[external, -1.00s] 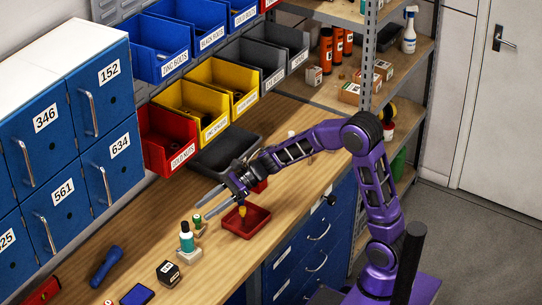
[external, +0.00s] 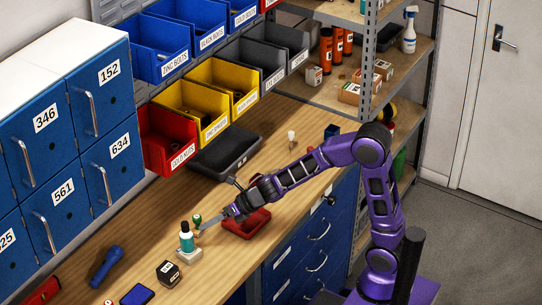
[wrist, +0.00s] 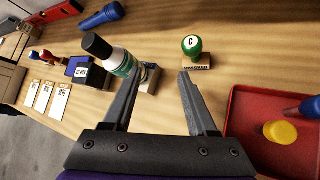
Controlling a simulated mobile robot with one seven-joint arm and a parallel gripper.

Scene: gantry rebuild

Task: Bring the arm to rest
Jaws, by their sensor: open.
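My gripper (external: 222,220) is open above the workbench, at the far end of my outstretched purple arm (external: 310,168). In the wrist view my gripper (wrist: 155,85) has its two fingers spread with nothing held between them. A white bottle with a teal label and dark cap (wrist: 123,65) stands beyond the left finger, which partly covers it. A green-knobbed stamp marked C (wrist: 192,46) stands beyond the right finger. A red tray (wrist: 250,115) holding a yellow-topped item (wrist: 280,132) lies to the right of the fingers.
The wooden bench (external: 140,235) also holds a blue flashlight (external: 105,267), a dark date stamp (external: 170,272) and a black tray (external: 225,150). Red, yellow, blue and grey bins (external: 168,145) hang behind. Blue lockers (external: 60,150) stand at left. The bench right of the black tray is mostly clear.

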